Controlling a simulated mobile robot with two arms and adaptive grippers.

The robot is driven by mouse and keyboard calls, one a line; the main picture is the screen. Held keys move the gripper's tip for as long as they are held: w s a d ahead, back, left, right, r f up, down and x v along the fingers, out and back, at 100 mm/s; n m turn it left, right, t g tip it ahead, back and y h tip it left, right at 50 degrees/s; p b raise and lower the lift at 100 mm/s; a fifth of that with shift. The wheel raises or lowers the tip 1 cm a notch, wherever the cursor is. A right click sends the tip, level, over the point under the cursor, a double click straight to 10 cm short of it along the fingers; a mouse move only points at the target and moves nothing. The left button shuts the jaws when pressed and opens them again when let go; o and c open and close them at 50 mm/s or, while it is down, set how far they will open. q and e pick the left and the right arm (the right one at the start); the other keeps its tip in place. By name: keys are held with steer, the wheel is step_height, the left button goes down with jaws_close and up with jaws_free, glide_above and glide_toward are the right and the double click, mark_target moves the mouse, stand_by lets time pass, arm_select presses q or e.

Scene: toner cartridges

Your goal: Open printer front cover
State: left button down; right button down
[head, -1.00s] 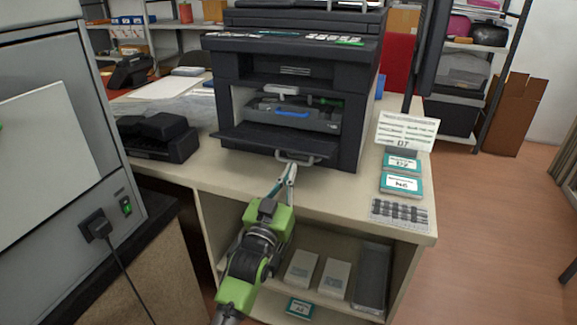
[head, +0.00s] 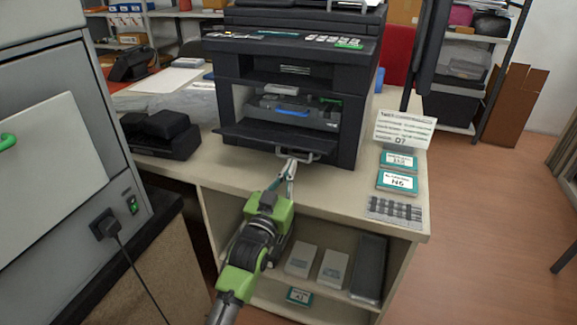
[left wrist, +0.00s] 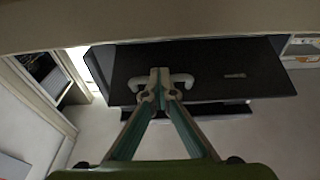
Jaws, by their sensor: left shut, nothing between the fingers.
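The printer (head: 300,65) stands on the desk, dark and boxy. Its front cover (head: 262,137) is swung down to about level, and the bay behind it shows a grey cartridge with a blue handle (head: 288,111). A pale bar handle (head: 297,157) sits on the cover's front edge. My left gripper (head: 290,166) is shut and empty, its tips at this handle; I cannot tell whether they touch it. In the left wrist view the dark cover (left wrist: 215,75) and its handle (left wrist: 182,80) lie just beyond the shut fingertips. My right gripper is not in view.
A black device (head: 158,135) sits left of the printer on the desk (head: 345,188). A sign and teal-edged boxes (head: 398,182) stand at right. Boxes (head: 318,266) lie on the shelf below. A grey cabinet (head: 60,150) stands close at left.

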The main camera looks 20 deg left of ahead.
arm_select(q)
steer(key=shift+w+d+f, duration=0.1)
steer(key=shift+d+f, duration=0.05)
steer(key=shift+d, duration=0.1)
steer(key=c, duration=1.9)
jaws_free()
steer(key=o, duration=0.7)
steer(key=shift+w+d, duration=0.1)
steer(key=shift+d, duration=0.05)
steer(key=o, duration=0.5)
steer(key=shift+w+f, duration=0.3)
steer(key=shift+w, duration=0.05)
steer(key=shift+o, duration=0.2)
steer(key=shift+s+a+r, duration=0.2)
steer(key=s+f, duration=0.2)
steer(key=s, duration=1)
steer(key=shift+a, duration=0.2)
